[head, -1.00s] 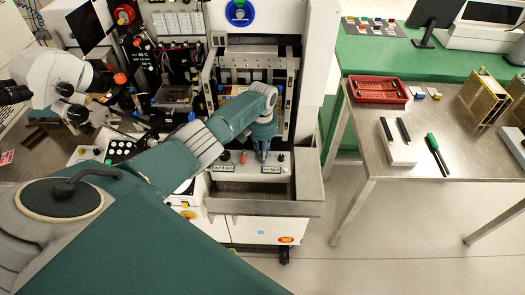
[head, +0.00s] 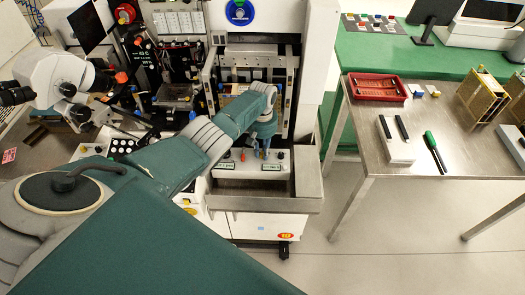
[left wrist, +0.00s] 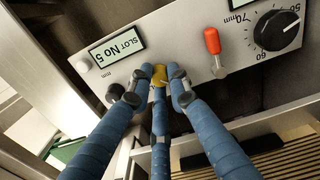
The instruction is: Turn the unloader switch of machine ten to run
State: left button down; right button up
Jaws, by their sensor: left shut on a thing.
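The machine's front panel (head: 225,172) carries small displays and controls, and the machine has a "10" label (head: 286,236). My left gripper (head: 263,153) comes down on the panel, right of a red lever (head: 243,154). In the left wrist view my left gripper (left wrist: 158,85) is shut on a yellow switch knob (left wrist: 159,72). The fingers hide its sides, and I cannot read its position marks. A "SLOT No 5" display (left wrist: 117,45) is to its left. The red lever (left wrist: 212,42) and a black dial (left wrist: 278,30) are to its right. My right gripper is not in view.
The machine's metal tray edge (head: 262,205) runs in front of the panel. A steel table (head: 385,168) at the right holds a red tray (head: 376,98) and a green-handled tool (head: 432,145). A white microscope (head: 60,80) stands at the left. Floor is clear between.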

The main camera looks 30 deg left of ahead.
aim_at(262, 153)
pick_arm(q)
jog(key=shift+w+a+r, duration=0.1)
jog(key=shift+w+r, duration=0.05)
jog(key=c, duration=1.6)
grip_release()
jog(key=shift+c, duration=0.2)
notch_tip(262, 153, up, 12)
